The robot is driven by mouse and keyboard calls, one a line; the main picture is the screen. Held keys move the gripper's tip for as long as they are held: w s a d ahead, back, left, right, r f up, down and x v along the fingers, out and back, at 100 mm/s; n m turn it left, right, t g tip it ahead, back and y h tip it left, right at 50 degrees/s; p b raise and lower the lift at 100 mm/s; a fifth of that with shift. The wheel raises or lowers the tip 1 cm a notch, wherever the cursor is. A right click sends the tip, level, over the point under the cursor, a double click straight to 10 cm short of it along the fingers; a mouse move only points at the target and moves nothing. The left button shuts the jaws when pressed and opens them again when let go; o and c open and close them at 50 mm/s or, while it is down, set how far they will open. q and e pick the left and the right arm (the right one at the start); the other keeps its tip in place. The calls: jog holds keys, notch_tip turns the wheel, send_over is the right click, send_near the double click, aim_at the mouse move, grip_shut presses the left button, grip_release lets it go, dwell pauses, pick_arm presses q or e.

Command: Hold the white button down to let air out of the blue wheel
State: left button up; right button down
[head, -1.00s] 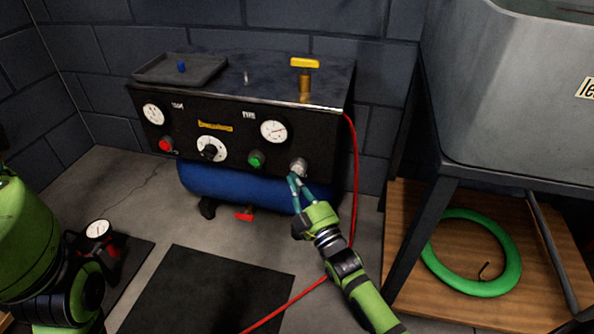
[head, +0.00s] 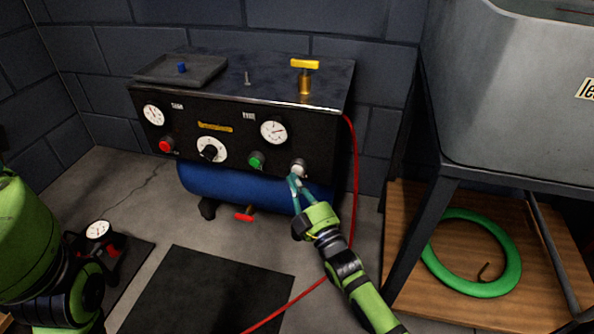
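The white button (head: 298,166) is at the right end of the compressor's black front panel, below the tyre gauge (head: 273,132). My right gripper (head: 294,180) is just below the button, pointing up at it. Its teal fingers come together at the tips and hold nothing visible. I cannot tell whether the tips touch the button. The tyre gauge's needle shows, but its reading is too small to make out. No blue wheel shows. My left arm is at the left edge, and its gripper is out of view.
The panel also has a green button (head: 257,160), a red button (head: 166,146) and a dial (head: 210,149). A red hose (head: 355,190) hangs at the right. A green tyre (head: 500,240) lies on the wooden shelf (head: 420,290). A black mat (head: 205,290) covers the floor in front.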

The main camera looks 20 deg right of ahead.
jog(key=shift+w, duration=0.1)
jog(key=shift+w+d, duration=0.2)
jog(key=shift+w, duration=0.05)
jog(key=shift+w+d, duration=0.25)
jog(key=shift+w, duration=0.1)
dwell(2.6)
jog(key=shift+s+a+p, duration=0.45)
jog(key=shift+s+p, duration=0.1)
jog(key=shift+s, duration=0.15)
jog(key=s+a+p, duration=0.1)
jog(key=s+a, duration=0.1)
jog(key=s+p, duration=0.1)
jog(key=s, duration=0.1)
jog(key=shift+s+a+p, duration=0.1)
jog(key=shift+a+p, duration=0.2)
jog(key=shift+a, duration=0.1)
